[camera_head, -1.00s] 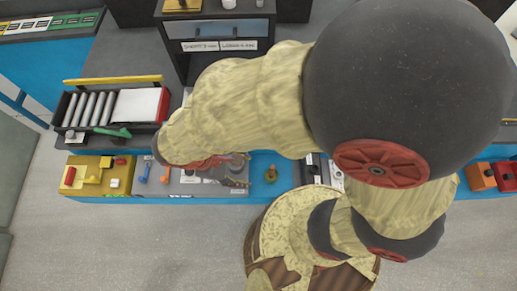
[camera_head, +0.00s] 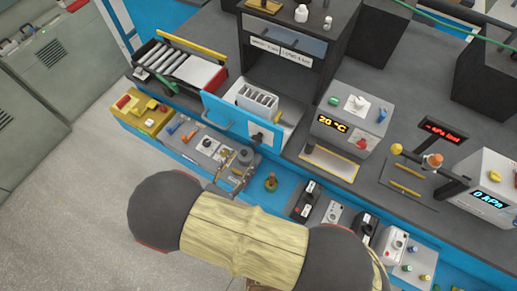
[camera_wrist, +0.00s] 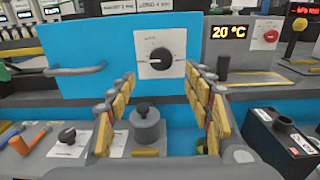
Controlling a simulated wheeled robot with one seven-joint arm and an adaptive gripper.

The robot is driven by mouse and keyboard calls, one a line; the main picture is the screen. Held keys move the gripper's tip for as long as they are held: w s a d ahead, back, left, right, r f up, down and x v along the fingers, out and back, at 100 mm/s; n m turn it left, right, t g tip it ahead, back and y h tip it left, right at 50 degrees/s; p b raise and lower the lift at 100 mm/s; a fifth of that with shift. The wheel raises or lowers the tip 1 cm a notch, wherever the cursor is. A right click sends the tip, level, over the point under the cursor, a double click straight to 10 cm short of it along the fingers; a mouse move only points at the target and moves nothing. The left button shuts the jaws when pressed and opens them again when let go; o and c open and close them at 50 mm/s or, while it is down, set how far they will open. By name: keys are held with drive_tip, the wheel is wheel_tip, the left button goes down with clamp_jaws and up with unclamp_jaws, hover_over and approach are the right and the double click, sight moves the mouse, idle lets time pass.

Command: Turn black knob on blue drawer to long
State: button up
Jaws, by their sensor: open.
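The blue drawer front (camera_wrist: 110,55) stands upright ahead of me in the wrist view, with a bar handle (camera_wrist: 75,70) at its left. It also shows in the head view (camera_head: 222,112). The black knob (camera_wrist: 161,57) sits on a white dial plate at the drawer's right part. The dial's marks are too small to read and I cannot tell which one the knob points to. My gripper (camera_wrist: 160,74) is open and empty. Its yellow-padded fingers spread left and right below the knob's level, seemingly short of it. In the head view my gripper (camera_head: 235,165) is in front of the drawer.
Two white labels (camera_head: 281,49) are above the drawer. A 20 °C unit (camera_head: 345,120) stands to the right. Batteries fill a holder (camera_head: 258,98) behind the drawer front.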

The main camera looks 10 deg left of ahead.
sight(255, 142)
drive_tip(key=shift+b+x, duration=0.3)
drive_tip(key=shift+x, duration=3.6)
drive_tip(key=shift+r, duration=0.1)
drive_tip(key=shift+c, duration=1.3)
drive_tip(key=c, duration=0.9)
